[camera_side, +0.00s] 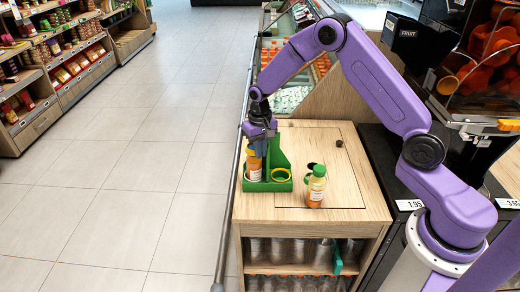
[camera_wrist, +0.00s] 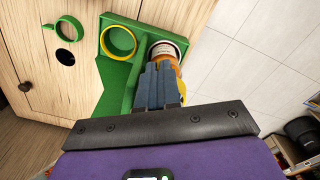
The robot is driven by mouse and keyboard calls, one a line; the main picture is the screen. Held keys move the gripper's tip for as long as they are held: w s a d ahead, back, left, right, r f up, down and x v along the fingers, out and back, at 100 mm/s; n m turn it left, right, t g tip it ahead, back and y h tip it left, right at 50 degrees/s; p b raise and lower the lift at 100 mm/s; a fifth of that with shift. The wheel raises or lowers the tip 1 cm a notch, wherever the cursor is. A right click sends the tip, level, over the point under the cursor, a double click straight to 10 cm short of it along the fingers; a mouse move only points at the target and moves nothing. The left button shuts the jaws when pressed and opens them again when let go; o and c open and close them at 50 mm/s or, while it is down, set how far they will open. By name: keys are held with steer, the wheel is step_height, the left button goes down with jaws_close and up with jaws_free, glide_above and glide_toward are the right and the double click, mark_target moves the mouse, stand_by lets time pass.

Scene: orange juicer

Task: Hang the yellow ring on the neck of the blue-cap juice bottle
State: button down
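The yellow ring (camera_wrist: 118,41) sits in one compartment of the green holder (camera_wrist: 117,85). In the side view, the ring (camera_side: 281,172) shows on the right of the holder. A juice bottle (camera_side: 254,166) with orange contents and a white label stands in the left compartment, directly below my gripper (camera_side: 261,132). In the wrist view, my blue-grey fingers (camera_wrist: 163,82) hang close together over this bottle (camera_wrist: 166,48) and hide part of it. Its cap is hidden, so its colour cannot be told. I cannot tell whether the fingers touch or grip it. No blue cap shows clearly.
A green ring with a tab (camera_wrist: 68,28) lies near a dark round spot (camera_wrist: 66,58) on the wooden counter. A small dark knob (camera_side: 339,143) is farther back. The counter's right part is clear.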

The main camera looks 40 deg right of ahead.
steer(key=shift+f, duration=0.4)
stand_by(0.3)
steer(key=c, duration=0.9)
jaws_free()
steer(key=shift+o, duration=0.2)
steer(key=shift+r, duration=0.15)
steer(key=shift+r, duration=3.35)
